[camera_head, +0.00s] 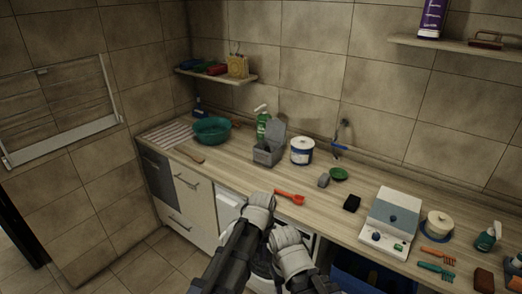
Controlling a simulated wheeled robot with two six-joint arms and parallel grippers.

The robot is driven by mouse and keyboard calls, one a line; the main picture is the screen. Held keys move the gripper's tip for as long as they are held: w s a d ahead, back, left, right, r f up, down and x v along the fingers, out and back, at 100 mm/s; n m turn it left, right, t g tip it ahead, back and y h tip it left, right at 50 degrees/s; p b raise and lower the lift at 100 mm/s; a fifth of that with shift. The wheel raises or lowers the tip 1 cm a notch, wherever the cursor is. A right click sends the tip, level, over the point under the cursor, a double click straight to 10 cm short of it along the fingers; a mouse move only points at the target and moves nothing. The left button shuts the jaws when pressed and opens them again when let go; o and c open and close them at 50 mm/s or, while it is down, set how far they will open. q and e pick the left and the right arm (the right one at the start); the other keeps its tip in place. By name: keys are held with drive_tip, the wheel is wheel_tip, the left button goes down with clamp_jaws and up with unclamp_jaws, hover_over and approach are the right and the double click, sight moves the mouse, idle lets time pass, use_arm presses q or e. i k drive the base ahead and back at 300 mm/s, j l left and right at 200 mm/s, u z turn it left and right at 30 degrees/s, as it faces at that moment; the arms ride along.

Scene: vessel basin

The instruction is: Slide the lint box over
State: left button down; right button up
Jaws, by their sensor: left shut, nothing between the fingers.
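A grey box with a raised lid (268,151) stands on the counter, left of a white tub; I take it to be the lint box. Its front face is towards me. My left gripper (261,199) is at the front edge of the counter, below and apart from the box in the picture. It is shut and empty. My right gripper (288,237) is lower and to the right, in front of the counter; its fingers are too small and dark to read.
A red scoop-like tool (290,197) lies near my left gripper. A white tub (302,151), green bottle (263,122) and teal basin (212,130) stand near the box. A white-and-blue appliance (390,221) is at the right. Bare counter (235,162) lies left of the box.

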sight(261, 157)
drive_tip(key=i+j+u, duration=0.3)
drive_tip(key=i+u, duration=0.25)
drive_tip(key=i+j+u, duration=0.15)
drive_tip(key=i+u, duration=0.7)
drive_tip(key=i+j+z, duration=0.1)
drive_tip(key=i+z, duration=0.15)
drive_tip(key=i, duration=0.3)
drive_tip(key=i+z, duration=0.15)
drive_tip(key=z, duration=0.35)
drive_tip(key=i+z, duration=0.2)
drive_tip(key=z, duration=0.3)
drive_tip(key=i+l+z, duration=0.1)
drive_tip(key=z, duration=0.3)
drive_tip(key=i+z, duration=0.45)
drive_tip(key=i+j+z, duration=0.1)
drive_tip(key=z, duration=0.3)
